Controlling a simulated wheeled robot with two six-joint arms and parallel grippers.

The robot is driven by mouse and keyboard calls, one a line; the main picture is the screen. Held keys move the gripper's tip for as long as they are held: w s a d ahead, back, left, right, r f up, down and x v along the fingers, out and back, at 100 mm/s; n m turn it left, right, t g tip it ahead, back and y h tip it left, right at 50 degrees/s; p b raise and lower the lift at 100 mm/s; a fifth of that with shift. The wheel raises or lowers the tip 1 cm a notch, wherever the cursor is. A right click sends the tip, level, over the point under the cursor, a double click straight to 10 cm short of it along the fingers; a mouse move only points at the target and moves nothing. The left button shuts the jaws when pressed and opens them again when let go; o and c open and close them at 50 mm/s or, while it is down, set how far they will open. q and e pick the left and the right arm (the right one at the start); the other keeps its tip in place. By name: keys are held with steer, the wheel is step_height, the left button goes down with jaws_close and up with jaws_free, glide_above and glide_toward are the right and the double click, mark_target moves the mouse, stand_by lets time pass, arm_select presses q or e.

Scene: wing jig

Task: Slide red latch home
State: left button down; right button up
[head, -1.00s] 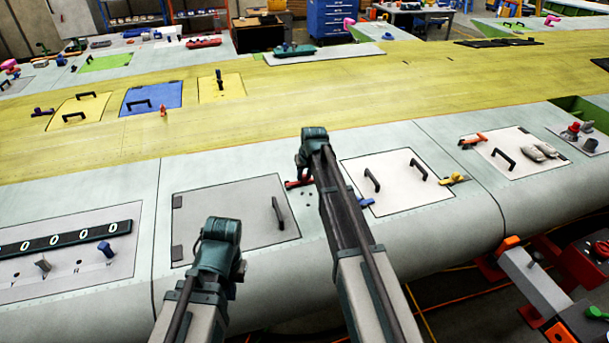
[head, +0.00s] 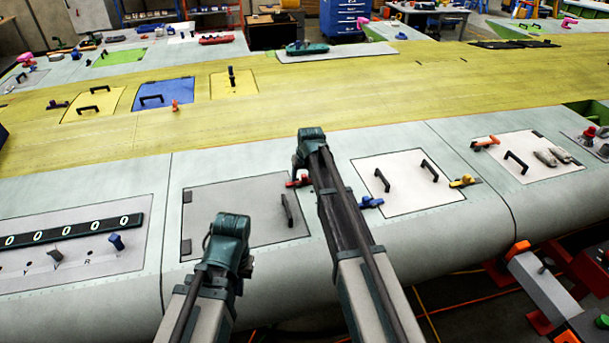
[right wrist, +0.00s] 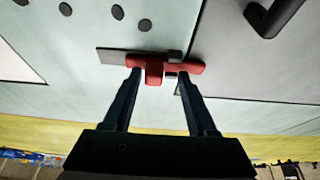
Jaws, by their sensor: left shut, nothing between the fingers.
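The red latch (right wrist: 153,73) lies on a dark strip in the right wrist view. Its red bar reaches across the seam beside a grey panel (right wrist: 255,75), and a short red knob stands up from it. My right gripper (right wrist: 159,78) has its fingers apart, one on either side of the knob, with a clear gap at the right finger. In the head view the red latch (head: 298,181) shows in part beside my right gripper (head: 306,172), whose arm hides the rest. My left gripper (head: 230,243) is shut and empty, in front of the grey panel; its fingertips are mostly hidden.
A black handle (head: 287,210) stands on the grey panel. To the right are a blue latch (head: 370,202), a white panel (head: 400,200) with two black handles, and a yellow latch (head: 464,181). A counter panel (head: 75,232) lies at the left.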

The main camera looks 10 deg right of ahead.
arm_select(q)
steer(key=shift+d, duration=0.1)
arm_select(e)
steer(key=shift+d, duration=0.15)
arm_select(q)
steer(key=shift+r, duration=0.1)
arm_select(e)
steer(key=shift+r, duration=0.1)
arm_select(q)
steer(key=shift+r+p, duration=0.45)
steer(key=shift+p, duration=0.1)
arm_select(e)
steer(key=shift+s+r, duration=0.2)
steer(key=shift+r, duration=0.25)
arm_select(q)
step_height(320, 180, up, 12)
steer(key=p, duration=1.1)
steer(key=shift+f+p, duration=0.15)
steer(key=shift+p, duration=0.2)
arm_select(e)
steer(key=v, duration=1.2)
steer(key=shift+s+r, duration=0.2)
steer(key=shift+r, duration=0.1)
arm_select(q)
steer(key=shift+s, duration=0.1)
arm_select(e)
steer(key=shift+f, duration=0.1)
